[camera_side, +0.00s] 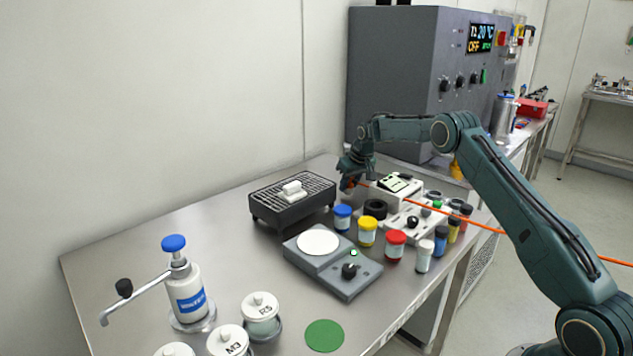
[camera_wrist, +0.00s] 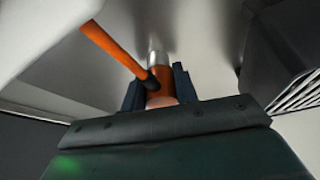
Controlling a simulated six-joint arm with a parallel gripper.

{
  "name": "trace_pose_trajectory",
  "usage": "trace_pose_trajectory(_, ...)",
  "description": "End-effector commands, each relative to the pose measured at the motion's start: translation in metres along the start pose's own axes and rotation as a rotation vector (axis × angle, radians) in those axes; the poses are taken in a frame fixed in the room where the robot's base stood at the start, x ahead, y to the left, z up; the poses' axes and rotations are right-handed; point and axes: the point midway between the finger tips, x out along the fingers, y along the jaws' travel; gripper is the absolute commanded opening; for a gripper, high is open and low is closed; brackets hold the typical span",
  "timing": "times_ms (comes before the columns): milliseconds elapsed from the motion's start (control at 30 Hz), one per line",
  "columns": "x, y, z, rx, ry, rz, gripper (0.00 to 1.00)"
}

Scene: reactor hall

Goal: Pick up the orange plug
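The orange plug (camera_wrist: 159,88) has a silver metal tip and a black collar where its orange cable leaves it. In the wrist view it sits between the two dark fingers of my gripper (camera_wrist: 160,92), which close against it on both sides. In the side view my gripper (camera_side: 349,182) points down low over the metal table, between the black grill and the white instrument. A little orange shows at the fingers there, and most of the plug is hidden. I cannot tell whether the plug touches the table.
The orange cable (camera_side: 455,218) runs right, past the white instrument (camera_side: 398,187) and jars. The black grill (camera_side: 291,209) with white blocks stands left. The grey balance (camera_side: 333,274) and several coloured-lid jars stand in front. A grey cabinet (camera_side: 400,70) stands behind. Bare table (camera_side: 215,235) lies left.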

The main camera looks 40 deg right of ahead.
Motion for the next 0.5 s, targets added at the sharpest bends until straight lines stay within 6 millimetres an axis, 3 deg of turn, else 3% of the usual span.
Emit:
trace_pose_trajectory(33,0.0,0.0001,0.0001,0.0,0.0,0.0,0.18)
trace_pose_trajectory(100,0.0,0.0001,0.0001,0.0,0.0,0.0,0.06)
trace_pose_trajectory(500,-0.005,0.0002,-0.0024,0.0,0.001,0.0,0.06)
